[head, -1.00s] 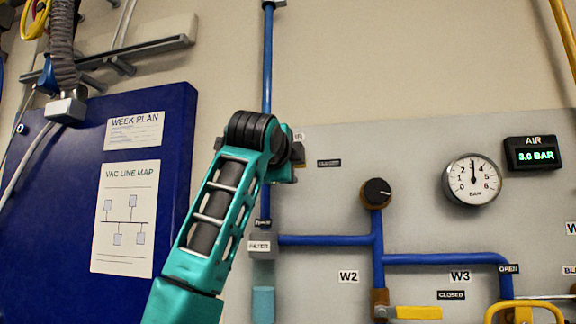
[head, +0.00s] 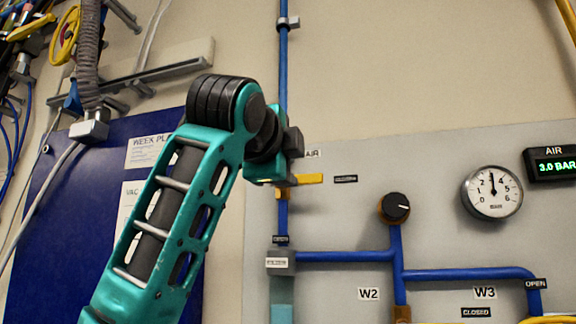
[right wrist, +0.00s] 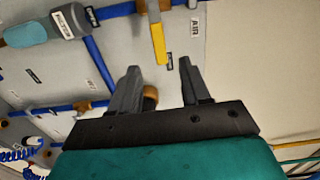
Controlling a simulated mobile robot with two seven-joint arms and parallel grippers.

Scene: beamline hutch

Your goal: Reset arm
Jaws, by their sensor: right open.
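The AIR valve's yellow handle (head: 306,179) sticks out sideways to the right from the vertical blue pipe (head: 283,70), toward a small dark tag (head: 345,179) too small to read. The AIR label (head: 313,153) is just above it. My right gripper (head: 293,142) is in front of the pipe just above the handle, its fingers partly hidden by the wrist. In the right wrist view the right gripper (right wrist: 160,62) is open with nothing between its fingers. The yellow handle (right wrist: 158,40) lies beyond the fingertips, apart from them. My left gripper is out of view.
A filter block (head: 281,263) is below the valve. A blue board (head: 60,210) and hanging hoses (head: 88,60) are at left.

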